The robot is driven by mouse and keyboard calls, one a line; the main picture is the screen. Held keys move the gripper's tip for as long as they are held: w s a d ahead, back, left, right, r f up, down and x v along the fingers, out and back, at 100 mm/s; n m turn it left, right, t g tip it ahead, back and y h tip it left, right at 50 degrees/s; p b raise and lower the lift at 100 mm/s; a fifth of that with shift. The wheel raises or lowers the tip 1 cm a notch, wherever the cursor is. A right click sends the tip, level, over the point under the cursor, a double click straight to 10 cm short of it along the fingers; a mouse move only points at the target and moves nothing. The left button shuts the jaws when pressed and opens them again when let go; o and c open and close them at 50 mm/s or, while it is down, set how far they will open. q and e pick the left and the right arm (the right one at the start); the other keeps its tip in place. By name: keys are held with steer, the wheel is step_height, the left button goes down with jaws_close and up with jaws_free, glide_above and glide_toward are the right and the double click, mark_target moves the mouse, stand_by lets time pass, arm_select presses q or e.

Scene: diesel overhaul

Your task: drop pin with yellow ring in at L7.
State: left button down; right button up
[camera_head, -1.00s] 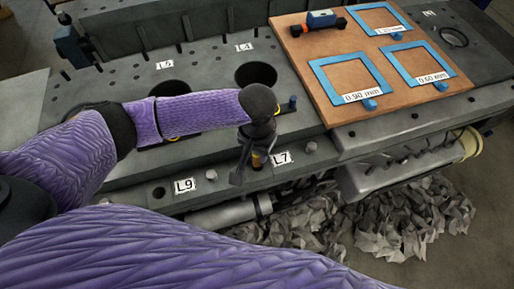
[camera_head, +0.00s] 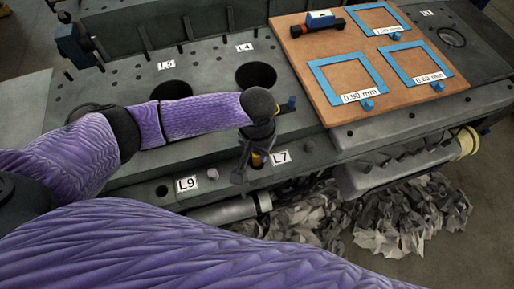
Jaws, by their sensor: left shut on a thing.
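My left gripper (camera_head: 250,168) points down just left of the L7 label (camera_head: 281,157) on the front ledge of the engine block. It is shut on the pin with the yellow ring (camera_head: 257,159), which shows only in part between the dark fingers. The pin is over or at the hole beside L7; the gripper hides most of that spot, so I cannot tell how deep the pin sits. My right gripper is not in view.
The L9 label (camera_head: 187,184) lies left on the ledge. Large bores open behind, near L4 (camera_head: 244,48). A brown board (camera_head: 345,42) with blue frames lies at the upper right. Crumpled grey rags (camera_head: 400,218) lie below the block's edge.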

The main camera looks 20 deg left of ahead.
arm_select(q)
steer(key=shift+f, duration=0.15)
steer(key=shift+f+b, duration=0.7)
steer(key=shift+f, duration=0.85)
steer(key=shift+p, duration=0.45)
steer(key=shift+f, duration=0.2)
